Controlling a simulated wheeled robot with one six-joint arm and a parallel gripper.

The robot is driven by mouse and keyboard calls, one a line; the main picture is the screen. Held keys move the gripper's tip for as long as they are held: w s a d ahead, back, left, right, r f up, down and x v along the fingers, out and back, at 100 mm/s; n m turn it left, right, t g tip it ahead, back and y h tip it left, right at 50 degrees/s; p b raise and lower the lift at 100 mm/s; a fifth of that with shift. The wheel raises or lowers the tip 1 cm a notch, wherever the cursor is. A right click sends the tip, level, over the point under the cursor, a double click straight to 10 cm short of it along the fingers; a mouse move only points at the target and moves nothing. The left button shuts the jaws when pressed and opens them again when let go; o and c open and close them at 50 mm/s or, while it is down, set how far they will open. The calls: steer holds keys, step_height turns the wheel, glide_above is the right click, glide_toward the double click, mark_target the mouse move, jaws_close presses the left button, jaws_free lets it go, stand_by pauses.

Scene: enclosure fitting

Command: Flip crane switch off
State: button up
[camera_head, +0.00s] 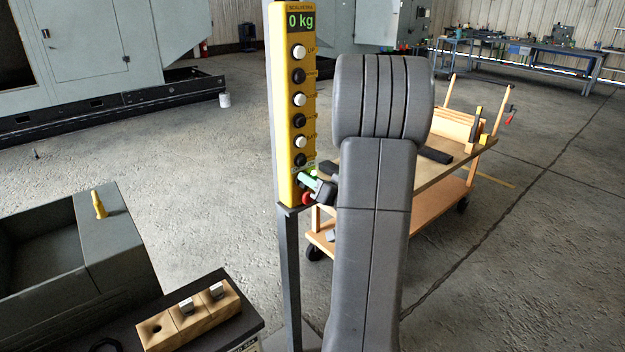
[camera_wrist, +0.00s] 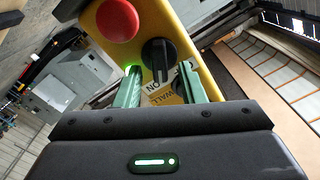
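The crane control panel (camera_head: 298,120) is a tall yellow box on a grey post, with a green "0 kg" display. The crane switch (camera_wrist: 157,54) is a black rotary knob in the wrist view, with a white label marked "ON" beside it. A red button (camera_wrist: 117,20) lies to its left and shows low on the panel in the head view (camera_head: 306,198). My gripper (camera_wrist: 160,82) is open, its green fingers apart on either side of the label, with tips near the knob. A green light glows by the left finger. In the head view my gripper (camera_head: 312,184) covers the knob.
A wooden cart (camera_head: 445,165) stands behind my arm to the right. At lower left are a grey bin (camera_head: 105,250) and a wooden block with holes (camera_head: 190,318). Large grey machines stand behind. Open concrete floor lies left of the post.

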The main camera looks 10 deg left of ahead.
steer(key=shift+w+a, duration=0.15)
steer(key=shift+a, duration=0.1)
jaws_close()
